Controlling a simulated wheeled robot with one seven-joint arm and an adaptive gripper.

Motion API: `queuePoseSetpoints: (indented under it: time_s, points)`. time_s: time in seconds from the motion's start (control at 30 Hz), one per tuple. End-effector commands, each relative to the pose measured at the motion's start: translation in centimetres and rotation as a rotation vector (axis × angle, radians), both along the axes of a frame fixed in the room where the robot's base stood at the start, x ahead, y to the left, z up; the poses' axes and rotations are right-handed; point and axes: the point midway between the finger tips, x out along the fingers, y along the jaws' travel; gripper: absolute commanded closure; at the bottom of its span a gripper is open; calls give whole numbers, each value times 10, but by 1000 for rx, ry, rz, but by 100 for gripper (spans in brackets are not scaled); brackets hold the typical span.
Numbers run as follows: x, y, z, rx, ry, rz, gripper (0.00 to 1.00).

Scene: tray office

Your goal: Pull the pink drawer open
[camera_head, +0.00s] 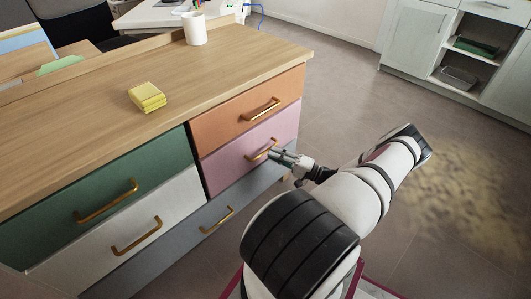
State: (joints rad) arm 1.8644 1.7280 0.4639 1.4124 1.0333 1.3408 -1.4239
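The pink drawer (236,160) is in the right column of the wooden-topped cabinet, below the orange drawer (236,118). Its front looks flush with the cabinet, so it appears closed. Its brass handle (262,150) is on the front, its right end partly hidden by my gripper. My gripper (272,154) is at the right part of that handle, reaching in from the right. The fingers overlap the handle in the picture. They are too small to tell whether they are open or closed around it.
A green drawer (80,207), a white drawer (105,240) and a grey bottom drawer (185,235) surround it. A yellow sticky-note block (147,97) and a white cup (194,29) are on the cabinet top (90,125). The floor (345,110) right of the cabinet is clear.

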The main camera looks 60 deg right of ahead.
Motion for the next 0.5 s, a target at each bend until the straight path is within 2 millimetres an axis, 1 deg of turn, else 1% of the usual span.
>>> queuePoseSetpoints:
  time_s: [0.03, 0.1, 0.2, 0.33, 0.5]
  points:
    - [9, 2, 1, 0, -2, 2, 82]
    - [19, 4, 3, 2, 0, 2, 82]
    - [30, 5, 5, 0, -1, 2, 82]
    - [38, 6, 7, 0, 1, 0, 82]
    - [40, 7, 7, 0, 0, 0, 82]
